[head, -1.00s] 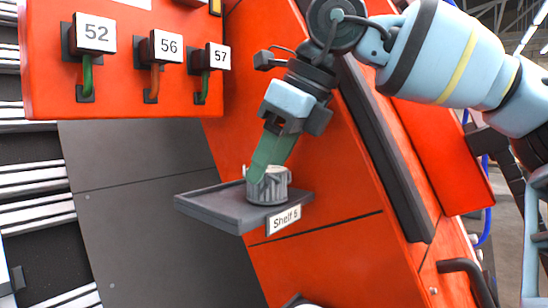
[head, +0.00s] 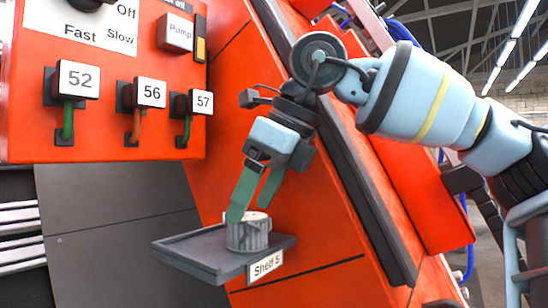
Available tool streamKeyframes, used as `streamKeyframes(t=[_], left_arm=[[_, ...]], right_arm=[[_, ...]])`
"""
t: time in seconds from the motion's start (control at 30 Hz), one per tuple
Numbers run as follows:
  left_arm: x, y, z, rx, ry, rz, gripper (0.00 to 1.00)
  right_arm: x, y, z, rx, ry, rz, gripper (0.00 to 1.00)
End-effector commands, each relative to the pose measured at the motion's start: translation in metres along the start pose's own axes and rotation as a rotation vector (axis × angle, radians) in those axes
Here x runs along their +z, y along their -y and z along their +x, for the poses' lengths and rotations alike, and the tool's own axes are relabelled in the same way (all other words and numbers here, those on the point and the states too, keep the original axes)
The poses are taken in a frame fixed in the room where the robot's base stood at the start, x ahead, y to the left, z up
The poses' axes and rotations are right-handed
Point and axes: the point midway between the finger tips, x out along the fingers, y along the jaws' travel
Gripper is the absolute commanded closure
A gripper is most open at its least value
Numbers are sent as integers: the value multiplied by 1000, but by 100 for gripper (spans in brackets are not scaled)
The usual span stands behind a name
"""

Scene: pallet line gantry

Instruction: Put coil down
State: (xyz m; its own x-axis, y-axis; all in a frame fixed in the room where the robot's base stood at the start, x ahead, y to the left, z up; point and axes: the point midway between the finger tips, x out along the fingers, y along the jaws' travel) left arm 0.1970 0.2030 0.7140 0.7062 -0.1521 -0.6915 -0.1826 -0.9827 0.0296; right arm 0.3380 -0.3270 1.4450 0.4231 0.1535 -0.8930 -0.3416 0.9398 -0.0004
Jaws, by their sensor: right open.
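The coil (head: 248,235) is a short grey ribbed cylinder. It stands upright on the dark grey tray of Shelf 5 (head: 190,257), near its right side. My right gripper (head: 250,212) is just above the coil with its green fingers spread apart. One fingertip overlaps the coil's left upper edge in the picture; I cannot tell whether it touches. The other finger is above and to the right of the coil. My left gripper is out of view.
A red panel with hooks labelled 52 (head: 78,80), 56 (head: 152,92) and 57 (head: 200,102) hangs to the upper left. A slanted red gantry wall (head: 330,235) stands behind the shelf. The tray's left part is bare.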

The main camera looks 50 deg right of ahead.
Motion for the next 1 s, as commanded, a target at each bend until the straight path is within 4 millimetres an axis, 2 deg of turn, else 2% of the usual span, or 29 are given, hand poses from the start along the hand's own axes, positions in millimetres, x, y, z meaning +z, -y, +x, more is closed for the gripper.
streamKeyframes(t=[0.3,0.5,0.7,1.0], left_arm=[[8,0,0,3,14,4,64],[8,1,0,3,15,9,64],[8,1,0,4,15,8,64],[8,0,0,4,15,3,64]], right_arm=[[1,0,-63,-2,4,1,24],[1,0,-93,-1,2,0,24],[0,0,-104,-1,1,-1,24],[0,0,-105,0,0,-1,24]])
